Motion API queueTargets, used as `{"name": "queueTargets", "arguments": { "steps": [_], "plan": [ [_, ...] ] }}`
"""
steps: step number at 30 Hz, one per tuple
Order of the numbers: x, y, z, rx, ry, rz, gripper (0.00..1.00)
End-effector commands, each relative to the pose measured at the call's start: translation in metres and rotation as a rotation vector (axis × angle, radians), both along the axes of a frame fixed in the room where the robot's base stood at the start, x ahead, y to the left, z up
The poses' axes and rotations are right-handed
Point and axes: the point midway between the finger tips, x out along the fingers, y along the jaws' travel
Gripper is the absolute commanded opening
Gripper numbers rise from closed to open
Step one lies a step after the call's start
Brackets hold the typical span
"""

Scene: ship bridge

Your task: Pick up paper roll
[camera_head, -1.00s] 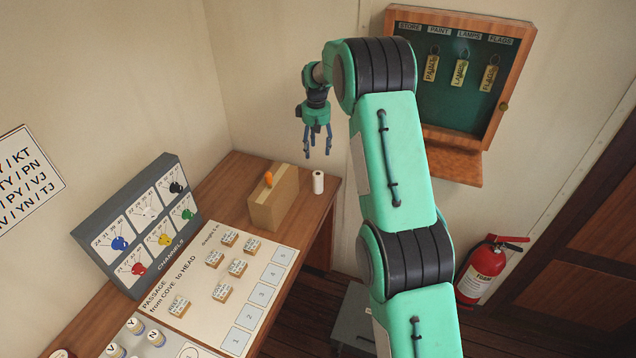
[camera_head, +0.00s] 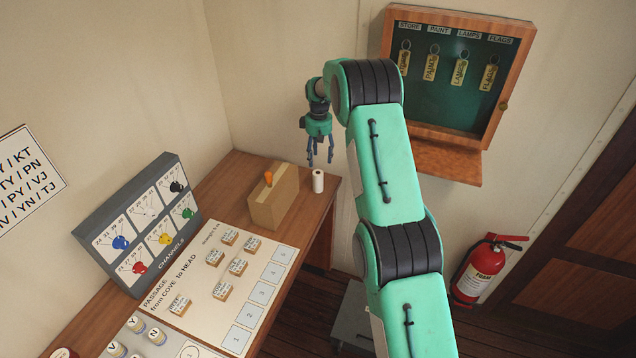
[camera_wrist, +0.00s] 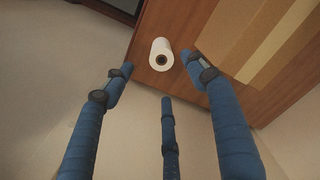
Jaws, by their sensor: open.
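The paper roll (camera_head: 318,181) is a small white cylinder standing upright near the far right corner of the wooden desk. In the wrist view the paper roll (camera_wrist: 161,54) shows from above with its dark core hole, beyond and between the fingertips. My gripper (camera_head: 320,160) points down, just above the roll in the head view, with its blue fingers apart. In the wrist view my gripper (camera_wrist: 163,85) shows three spread fingers with nothing between them. It does not appear to touch the roll.
A cardboard box (camera_head: 274,200) with an orange knob stands left of the roll. The dark channels panel (camera_head: 138,222) and the passage board (camera_head: 222,280) lie further left. The key cabinet (camera_head: 455,75) hangs at right. A red extinguisher (camera_head: 483,270) stands below it.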

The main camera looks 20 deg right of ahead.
Motion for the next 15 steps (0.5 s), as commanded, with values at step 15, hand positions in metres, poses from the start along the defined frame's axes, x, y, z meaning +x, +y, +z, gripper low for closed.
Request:
{"name": "queueTargets", "arguments": {
  "steps": [15],
  "plan": [
    [0.000,0.000,-0.069,0.000,0.000,0.000,0.57]
  ]
}}
